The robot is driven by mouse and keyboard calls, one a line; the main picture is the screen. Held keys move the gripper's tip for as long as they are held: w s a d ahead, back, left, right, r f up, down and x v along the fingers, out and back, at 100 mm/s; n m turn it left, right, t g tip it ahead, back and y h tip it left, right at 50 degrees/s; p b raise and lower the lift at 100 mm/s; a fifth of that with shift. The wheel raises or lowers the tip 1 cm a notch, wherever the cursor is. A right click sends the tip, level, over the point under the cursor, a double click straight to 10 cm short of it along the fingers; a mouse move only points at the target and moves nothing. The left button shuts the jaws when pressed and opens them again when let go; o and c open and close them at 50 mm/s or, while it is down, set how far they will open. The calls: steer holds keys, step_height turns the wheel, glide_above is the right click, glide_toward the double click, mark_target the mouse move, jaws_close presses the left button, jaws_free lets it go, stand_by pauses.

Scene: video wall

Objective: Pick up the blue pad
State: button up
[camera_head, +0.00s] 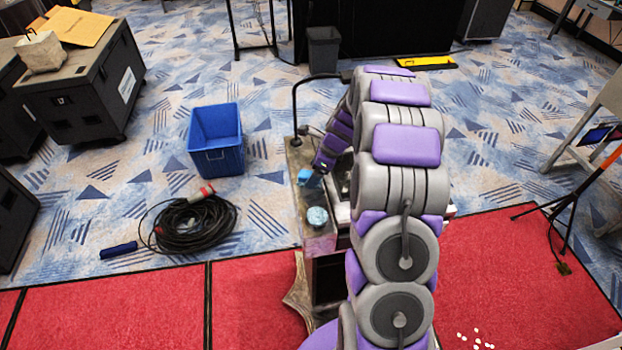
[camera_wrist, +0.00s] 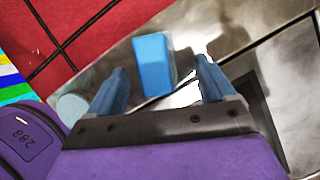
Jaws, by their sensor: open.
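The blue pad (camera_wrist: 152,62) is a small bright blue block on the metal top of a cart. In the wrist view it lies between the two fingers of my gripper (camera_wrist: 161,67), nearer the left one, with clear space on the right. My gripper is open, and I cannot tell how high the fingers are above the top. In the head view the pad (camera_head: 304,175) shows at the left side of the cart top, beside my gripper (camera_head: 317,177), partly hidden by it.
A pale blue round item (camera_head: 317,216) stands on the cart (camera_head: 320,241) close to the pad; it also shows in the wrist view (camera_wrist: 72,108). A curved black handle (camera_head: 296,95) rises at the cart's far end. A blue bin (camera_head: 217,160) and coiled cable (camera_head: 192,226) lie left.

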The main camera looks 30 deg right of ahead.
steer(key=shift+x, duration=0.75)
steer(key=shift+s+f, duration=0.1)
steer(key=shift+f, duration=0.05)
steer(key=shift+a, duration=0.65)
steer(key=shift+c, duration=0.7)
steer(key=c, duration=0.3)
steer(key=shift+d, duration=0.5)
steer(key=c, duration=0.8)
steer(key=shift+a, duration=0.2)
